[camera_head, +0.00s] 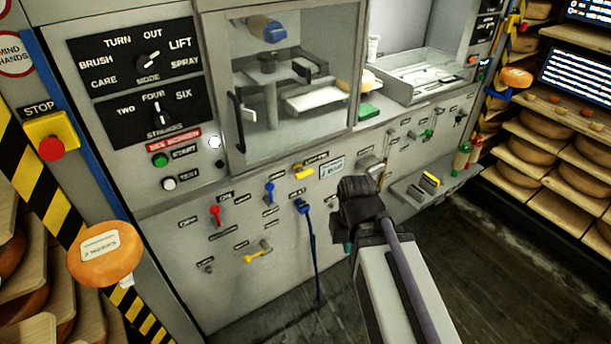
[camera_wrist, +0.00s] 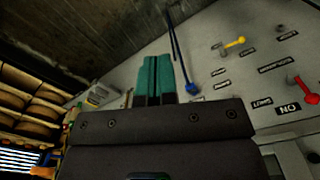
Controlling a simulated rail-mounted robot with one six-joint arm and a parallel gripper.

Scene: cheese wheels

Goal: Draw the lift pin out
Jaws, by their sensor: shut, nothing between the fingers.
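I cannot tell for sure which fitting on the grey machine front (camera_head: 285,285) is the lift pin, as the small labels are unreadable. A blue fitting (camera_head: 303,206) with a hanging blue cord (camera_head: 315,262) is on the lower panel, left of my gripper. It also shows in the wrist view (camera_wrist: 193,89), just right of the fingers. My gripper (camera_head: 347,247) is in front of the panel, apart from the blue fitting. In the wrist view its teal fingers (camera_wrist: 154,75) are together and empty. Part of the gripper is hidden behind my arm in the head view.
Red (camera_head: 215,213), blue (camera_head: 269,190) and yellow (camera_head: 258,252) levers stick out of the panel. A glazed door (camera_head: 295,90) with a black handle (camera_head: 236,122) is above. Cheese shelves (camera_head: 545,135) are at right. The floor (camera_head: 490,270) at right is clear.

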